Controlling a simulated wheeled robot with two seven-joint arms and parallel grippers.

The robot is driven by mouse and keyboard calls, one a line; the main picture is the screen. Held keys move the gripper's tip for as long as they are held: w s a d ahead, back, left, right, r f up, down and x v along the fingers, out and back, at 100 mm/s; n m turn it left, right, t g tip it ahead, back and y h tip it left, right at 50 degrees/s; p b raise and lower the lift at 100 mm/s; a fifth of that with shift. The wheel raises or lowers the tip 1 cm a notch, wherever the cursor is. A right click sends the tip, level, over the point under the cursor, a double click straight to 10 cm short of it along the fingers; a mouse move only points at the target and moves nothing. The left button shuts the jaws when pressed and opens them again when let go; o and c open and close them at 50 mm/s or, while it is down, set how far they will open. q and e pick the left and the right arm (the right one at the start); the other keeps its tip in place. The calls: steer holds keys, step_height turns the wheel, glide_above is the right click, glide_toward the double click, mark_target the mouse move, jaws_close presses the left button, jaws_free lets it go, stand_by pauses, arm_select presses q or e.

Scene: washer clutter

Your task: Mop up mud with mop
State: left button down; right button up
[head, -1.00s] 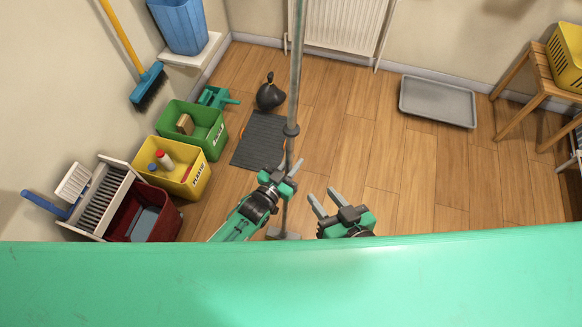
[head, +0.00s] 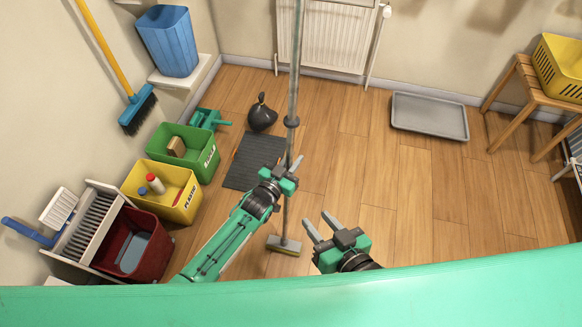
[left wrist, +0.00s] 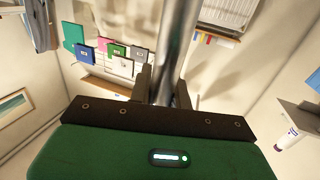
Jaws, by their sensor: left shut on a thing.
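The mop (head: 293,92) has a long grey pole that stands nearly upright in the head view. Its flat grey head (head: 284,244) with a yellowish underside is at floor level, below my left gripper. My left gripper (head: 291,172) is shut on the pole. The pole (left wrist: 175,50) also runs up between the fingers in the left wrist view. My right gripper (head: 317,223) is open and empty, to the right of the pole, its fingers pointing up and left. I cannot make out any mud on the visible floor.
A dark mat (head: 255,163) and a black bag (head: 262,114) lie left of the pole. Green (head: 203,160), yellow (head: 188,206) and red (head: 152,262) bins line the left wall. A grey tray (head: 430,116) lies at the back right. The floor (head: 420,195) at centre right is clear.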

arm_select(q)
steer(key=w+d+b, duration=0.3)
steer(key=w+b, duration=0.3)
steer(key=w, duration=0.3)
steer(key=s+a+p, duration=0.2)
steer(key=s+p, duration=0.3)
steer(key=s, duration=0.4)
steer(key=s+a+p, duration=0.3)
steer(key=s+p, duration=0.3)
steer(key=s, duration=0.3)
steer(key=shift+s+a+p, duration=0.2)
steer(key=shift+s+p, duration=0.05)
steer(key=shift+p, duration=0.05)
stand_by(0.8)
steer(key=shift+r, duration=0.15)
step_height(320, 180, up, 8)
steer(key=p, duration=0.7)
steer(key=shift+w, duration=0.1)
